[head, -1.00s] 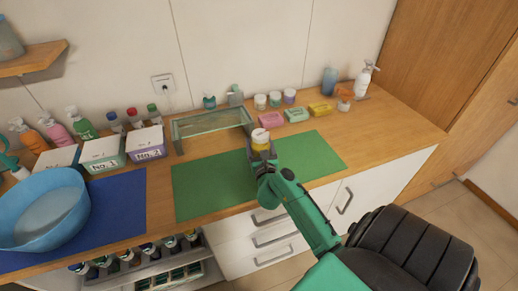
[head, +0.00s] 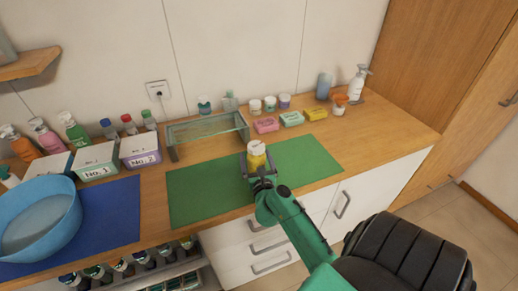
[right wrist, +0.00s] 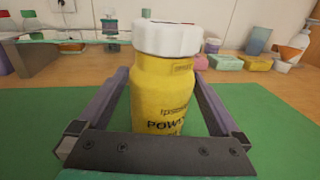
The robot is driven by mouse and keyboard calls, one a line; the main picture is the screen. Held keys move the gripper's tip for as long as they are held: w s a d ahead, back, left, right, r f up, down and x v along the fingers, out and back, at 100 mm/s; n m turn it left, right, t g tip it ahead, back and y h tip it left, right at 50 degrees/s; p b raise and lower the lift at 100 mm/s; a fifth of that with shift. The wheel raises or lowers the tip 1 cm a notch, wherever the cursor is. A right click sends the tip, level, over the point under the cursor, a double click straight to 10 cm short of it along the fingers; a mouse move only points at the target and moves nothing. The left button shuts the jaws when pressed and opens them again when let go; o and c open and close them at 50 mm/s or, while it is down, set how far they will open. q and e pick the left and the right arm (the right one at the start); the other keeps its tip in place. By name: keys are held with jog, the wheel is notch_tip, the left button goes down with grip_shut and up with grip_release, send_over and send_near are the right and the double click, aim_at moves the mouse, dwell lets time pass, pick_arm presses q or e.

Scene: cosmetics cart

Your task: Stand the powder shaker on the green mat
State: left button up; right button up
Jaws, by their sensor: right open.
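The powder shaker (head: 258,161) is a yellow bottle with a white lid. It is upright over the middle of the green mat (head: 205,195) in the head view. In the right wrist view the shaker (right wrist: 163,95) fills the centre, its printed label facing the camera. My right gripper (head: 258,166) is open, with one finger on each side of the shaker and a gap showing on both sides. The shaker's base is hidden behind the gripper, so its contact with the mat cannot be seen directly. My left gripper is not in view.
A glass-topped rack (head: 207,128) stands behind the mat. Soap boxes (head: 291,119) and small jars line the back right. A blue basin (head: 38,220) sits on a blue mat (head: 112,215) at the left, near numbered boxes (head: 97,160). The mat's right part is clear.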

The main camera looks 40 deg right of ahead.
jog(key=b+v, duration=0.2)
jog(key=v, duration=0.8)
jog(key=shift+f+b, duration=0.1)
jog(key=shift+b, duration=0.2)
jog(key=shift+s, duration=0.1)
